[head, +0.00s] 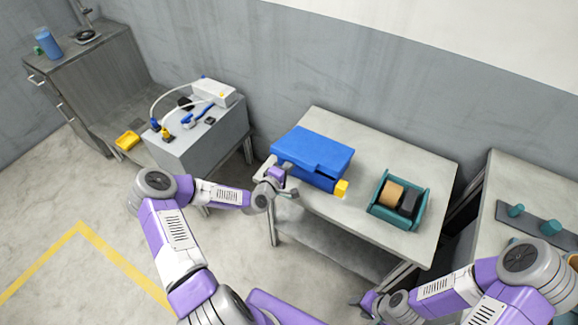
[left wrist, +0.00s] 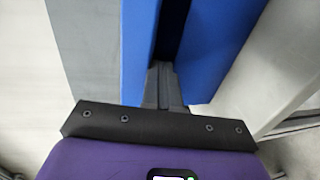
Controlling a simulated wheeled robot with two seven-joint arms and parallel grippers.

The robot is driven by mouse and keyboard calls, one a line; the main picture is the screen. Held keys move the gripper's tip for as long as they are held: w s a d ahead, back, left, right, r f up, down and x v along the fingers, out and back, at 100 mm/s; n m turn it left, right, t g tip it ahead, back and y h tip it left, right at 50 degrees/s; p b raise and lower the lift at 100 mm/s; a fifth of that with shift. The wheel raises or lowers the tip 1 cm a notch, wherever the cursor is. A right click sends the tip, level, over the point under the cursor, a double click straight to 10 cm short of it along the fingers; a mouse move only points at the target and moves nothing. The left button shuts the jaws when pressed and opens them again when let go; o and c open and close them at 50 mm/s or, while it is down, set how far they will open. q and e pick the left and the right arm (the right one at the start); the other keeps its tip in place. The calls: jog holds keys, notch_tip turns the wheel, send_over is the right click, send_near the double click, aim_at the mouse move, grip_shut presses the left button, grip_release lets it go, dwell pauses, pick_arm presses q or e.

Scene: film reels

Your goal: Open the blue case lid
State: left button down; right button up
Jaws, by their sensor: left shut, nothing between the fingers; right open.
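The blue case (head: 312,176) sits on the grey table, and its lid (head: 312,149) lies over it. In the left wrist view, a dark gap shows between two blue parts of the case (left wrist: 215,50). My left gripper (head: 286,184) is at the front left of the case. Its fingers (left wrist: 163,75) are shut with nothing between them, and their tips point into the dark gap. Whether they touch the lid, I cannot tell. My right gripper (head: 362,300) is open and low near the bottom of the head view, away from the case.
A yellow block (head: 341,188) is at the case's front right corner. A grey box (head: 197,137) with cables is on the left. Another table with a pegged board is at far right.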

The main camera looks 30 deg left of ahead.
aim_at(294, 154)
pick_arm(q)
jog(key=shift+r, duration=0.15)
jog(key=shift+w+d+r+p, duration=0.1)
jog(key=shift+w+r+p, duration=0.5)
jog(key=shift+r, duration=0.4)
jog(key=shift+w+d+r+p, duration=0.1)
jog(key=shift+w+r+p, duration=0.25)
jog(key=shift+w+r, duration=0.55)
jog(key=shift+r, duration=0.1)
jog(key=shift+w+r, duration=1.5)
jog(key=shift+w, duration=0.3)
jog(key=shift+d, duration=0.1)
jog(key=shift+w+d+r+b, duration=0.1)
jog(key=shift+w+r, duration=0.2)
jog(key=shift+w, duration=0.4)
jog(key=shift+w+r+b, duration=0.1)
jog(key=shift+w+r, duration=0.15)
jog(key=shift+w, duration=0.45)
jog(key=shift+w+d+r+b, duration=0.1)
jog(key=shift+w+r, duration=0.2)
jog(key=shift+w, duration=0.4)
